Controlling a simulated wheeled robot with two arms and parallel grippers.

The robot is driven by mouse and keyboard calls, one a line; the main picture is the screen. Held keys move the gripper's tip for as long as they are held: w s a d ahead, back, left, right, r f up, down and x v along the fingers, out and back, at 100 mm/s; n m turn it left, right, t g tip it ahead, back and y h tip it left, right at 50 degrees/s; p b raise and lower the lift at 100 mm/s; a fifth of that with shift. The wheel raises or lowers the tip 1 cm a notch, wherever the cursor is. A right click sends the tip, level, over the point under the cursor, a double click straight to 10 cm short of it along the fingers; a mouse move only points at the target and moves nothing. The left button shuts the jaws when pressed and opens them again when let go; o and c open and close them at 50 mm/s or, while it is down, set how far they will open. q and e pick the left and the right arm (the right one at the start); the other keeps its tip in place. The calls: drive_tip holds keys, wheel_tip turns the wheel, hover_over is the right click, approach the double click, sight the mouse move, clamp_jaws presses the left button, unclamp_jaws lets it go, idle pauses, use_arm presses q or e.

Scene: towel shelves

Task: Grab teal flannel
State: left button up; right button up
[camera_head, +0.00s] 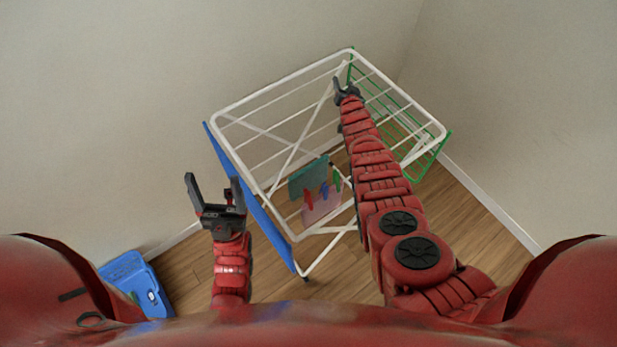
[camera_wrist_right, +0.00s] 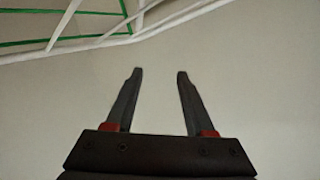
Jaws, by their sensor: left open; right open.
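The teal flannel (camera_head: 308,179) hangs on the white drying rack (camera_head: 222,116), near the rack's front side in the head view. A pinkish cloth (camera_head: 322,208) with coloured shapes hangs just below and beside it. My left gripper (camera_head: 212,182) is open and empty, left of the rack and apart from the flannel. My right gripper (camera_head: 342,86) is open and empty at the far part of the rack, well beyond the flannel. In the right wrist view its two fingers (camera_wrist_right: 154,75) stand apart with only bare wall between them. The flannel is not in that view.
A blue panel (camera_head: 245,195) runs along the rack's left side, close to my left gripper. A green wire section (camera_head: 436,160) is at its right. Walls close in behind and to the right.

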drive_tip(key=s+f+m+g+h, duration=0.1)
drive_tip(key=s+f+m+g, duration=0.1)
drive_tip(key=m+g, duration=0.15)
drive_tip(key=m+g+b, duration=0.4)
drive_tip(key=g+b, duration=0.4)
drive_tip(key=g, duration=0.3)
hover_over(308, 178)
drive_tip(key=f, duration=0.5)
drive_tip(key=shift+w+d, duration=0.2)
drive_tip(key=shift+w, duration=0.1)
drive_tip(key=shift+d+r, duration=0.1)
drive_tip(key=shift+d, duration=0.05)
drive_tip(key=shift+w+f+p, duration=0.15)
drive_tip(key=shift+f+p, duration=0.15)
drive_tip(key=shift+f, duration=0.3)
wheel_tip(308, 178, down, 3)
drive_tip(key=shift+f, duration=0.4)
drive_tip(key=shift+f+p, duration=0.35)
drive_tip(key=f, duration=0.1)
drive_tip(key=f+p, duration=0.1)
drive_tip(key=shift+w+a+f, duration=0.1)
drive_tip(key=shift+a+f, duration=0.1)
drive_tip(key=shift+f, duration=0.1)
drive_tip(key=shift+a+f, duration=0.1)
drive_tip(key=shift+f, duration=0.65)
drive_tip(key=shift+c, duration=0.3)
